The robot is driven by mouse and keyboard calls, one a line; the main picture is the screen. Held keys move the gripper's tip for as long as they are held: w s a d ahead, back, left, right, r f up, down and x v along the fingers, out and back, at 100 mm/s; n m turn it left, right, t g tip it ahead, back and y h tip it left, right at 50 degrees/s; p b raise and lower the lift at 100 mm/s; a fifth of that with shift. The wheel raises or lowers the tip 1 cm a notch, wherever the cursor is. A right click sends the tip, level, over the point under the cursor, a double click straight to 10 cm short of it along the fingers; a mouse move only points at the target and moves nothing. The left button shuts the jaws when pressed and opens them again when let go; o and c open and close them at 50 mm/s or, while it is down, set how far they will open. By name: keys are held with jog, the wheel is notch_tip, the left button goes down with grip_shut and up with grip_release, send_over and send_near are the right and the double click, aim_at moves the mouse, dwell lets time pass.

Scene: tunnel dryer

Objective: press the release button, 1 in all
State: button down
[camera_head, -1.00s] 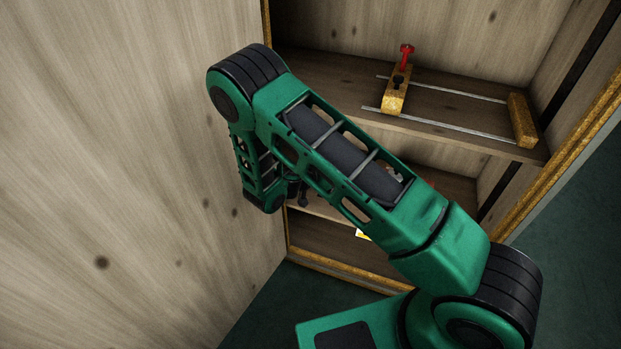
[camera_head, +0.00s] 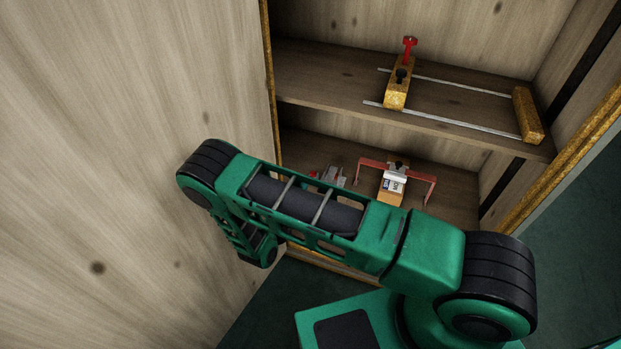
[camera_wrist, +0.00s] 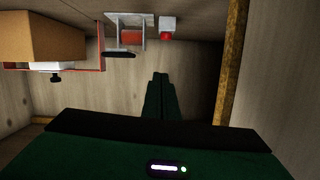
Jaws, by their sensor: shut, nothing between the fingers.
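A small pale block with a red button (camera_wrist: 166,37) shows at the top of the wrist view, where the scene appears upside down. My gripper (camera_wrist: 159,76) is shut and empty in the wrist view. Its fingertips point toward the block and appear apart from it. The gripper itself is hidden behind my arm in the head view.
A grey clamp-like device with a black handle (camera_wrist: 120,54) sits right beside the button block. The upper shelf (camera_head: 320,82) holds a rail fixture (camera_head: 398,88). A wooden panel (camera_head: 110,150) stands left.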

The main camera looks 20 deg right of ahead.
send_over(313, 175)
jog(key=s, duration=0.2)
notch_tip(313, 175, down, 2)
jog(key=shift+a+f, duration=0.25)
jog(key=shift+f, duration=1)
jog(key=shift+w+a+f, duration=0.1)
jog(key=shift+f, duration=0.75)
